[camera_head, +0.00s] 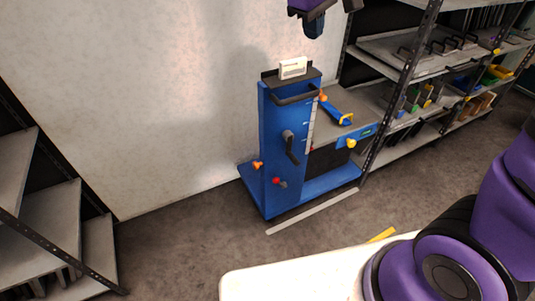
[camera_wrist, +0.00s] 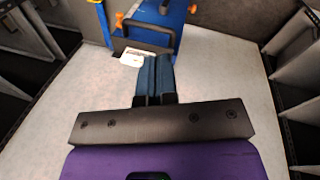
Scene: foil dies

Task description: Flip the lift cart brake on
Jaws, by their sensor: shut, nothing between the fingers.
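The blue lift cart (camera_head: 272,150) stands upright on the floor against the wall. Its front face has a dark crank handle (camera_head: 291,148), an orange knob (camera_head: 257,165) at the lower left and a small red-tipped lever (camera_head: 279,183) low down. I cannot tell for sure which one is the brake. My gripper (camera_head: 313,27) is above the cart at the top edge of the head view, apart from it. In the wrist view its blue fingers (camera_wrist: 155,75) are together and empty. The cart's blue top (camera_wrist: 160,25) and dark push handle (camera_wrist: 148,40) show beyond them.
A white box (camera_head: 293,67) sits on the cart's top. Shelving stands right (camera_head: 400,70) and left (camera_head: 45,220). A white table (camera_head: 290,280) is in front. Floor left of the cart is clear.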

